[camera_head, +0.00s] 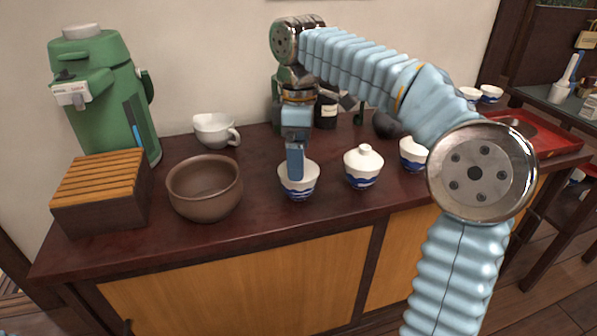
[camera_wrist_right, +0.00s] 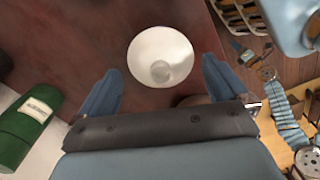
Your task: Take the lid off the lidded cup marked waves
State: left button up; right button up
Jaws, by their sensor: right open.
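My right gripper (camera_head: 295,172) points down over a white cup with a blue pattern (camera_head: 299,187), hiding much of its top. In the right wrist view, the white round top of this cup (camera_wrist_right: 148,45), with a knob-like circle in its middle, lies between and just beyond the fingertips of my open right gripper (camera_wrist_right: 162,76). A similar white cup with a blue band and a knobbed lid (camera_head: 363,167) stands to its right. Another cup (camera_head: 411,154) farther right is partly hidden by my arm. I cannot make out which cup's pattern is waves.
A brown bowl (camera_head: 205,187) stands close left of the cup under my gripper. A red tray (camera_head: 560,143) lies at the right. The counter's front strip is clear.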

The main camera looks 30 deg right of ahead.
jog(key=shift+f, duration=0.9)
jog(key=c, duration=1.1)
jog(key=shift+r, duration=0.1)
